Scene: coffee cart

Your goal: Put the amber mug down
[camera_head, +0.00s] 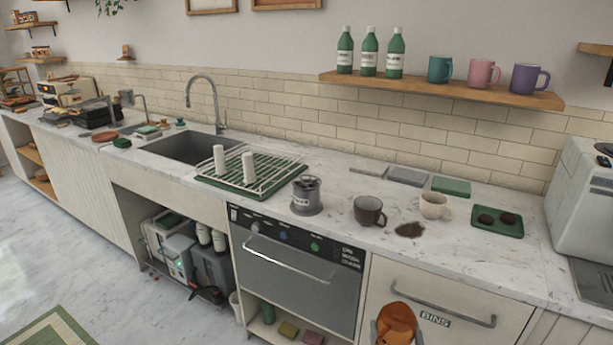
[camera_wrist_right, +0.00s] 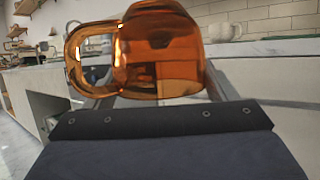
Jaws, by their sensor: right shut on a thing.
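The amber mug (camera_head: 397,322) is orange and see-through. It shows at the bottom edge of the head view, in front of the bins drawer and lower in the picture than the counter top. My right gripper (camera_head: 396,337) is shut on it, with a grey finger on either side. In the right wrist view the amber mug (camera_wrist_right: 170,65) fills the space between the fingers of my right gripper (camera_wrist_right: 160,97), its handle to the left. My left gripper is not in view.
The marble counter (camera_head: 330,232) holds a dark brown mug (camera_head: 369,211), a cream cup (camera_head: 434,206), a brown spill (camera_head: 409,230), a grey canister (camera_head: 306,195) and a green tray (camera_head: 497,221). A bare strip runs along its front edge. The bins drawer (camera_head: 470,300) has a protruding handle.

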